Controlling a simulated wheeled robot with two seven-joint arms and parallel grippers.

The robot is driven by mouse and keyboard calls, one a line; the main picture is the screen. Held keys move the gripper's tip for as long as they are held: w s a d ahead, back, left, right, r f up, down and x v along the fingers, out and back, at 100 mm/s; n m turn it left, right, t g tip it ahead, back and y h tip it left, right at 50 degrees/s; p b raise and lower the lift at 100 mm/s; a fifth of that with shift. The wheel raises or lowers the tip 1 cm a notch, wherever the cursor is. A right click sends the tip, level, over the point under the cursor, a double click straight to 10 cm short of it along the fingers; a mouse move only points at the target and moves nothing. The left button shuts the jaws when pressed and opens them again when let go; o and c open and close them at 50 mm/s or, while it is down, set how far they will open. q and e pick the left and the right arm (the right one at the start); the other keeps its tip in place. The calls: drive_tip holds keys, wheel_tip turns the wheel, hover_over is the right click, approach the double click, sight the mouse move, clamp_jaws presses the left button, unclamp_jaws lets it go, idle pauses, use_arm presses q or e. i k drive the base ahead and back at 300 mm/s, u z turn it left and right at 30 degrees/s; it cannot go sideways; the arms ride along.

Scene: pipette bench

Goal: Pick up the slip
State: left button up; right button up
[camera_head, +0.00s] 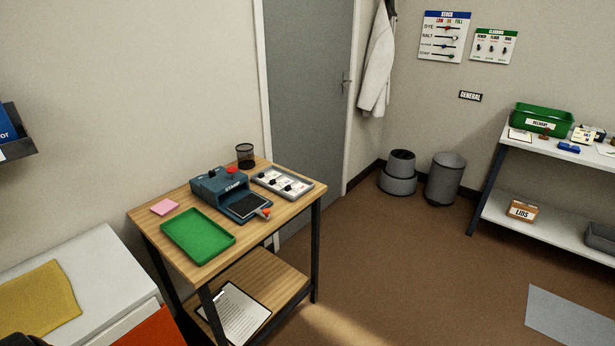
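A small pink square (164,207) lies flat at the back left of the wooden table; it looks like paper, but I cannot tell whether it is a single slip or a pad. A grey tray (311,187) on the same table holds several small white cards with dark pieces. A clipboard with a printed white sheet (240,315) lies on the table's lower shelf. None of these is plainly marked as the slip. Neither of my grippers can be made out in this view.
The wooden table (262,238) also holds a green tray (198,237), a blue stamp machine (213,187) and a mesh cup (245,155). A white cabinet (105,268) stands at left. Bins (445,179) and a shelf bench (560,150) are at right. Brown floor between is open.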

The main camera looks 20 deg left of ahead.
sight(266, 178)
drive_tip(key=i, duration=5.75)
drive_tip(key=u, duration=4.45)
drive_tip(key=i, duration=1.1)
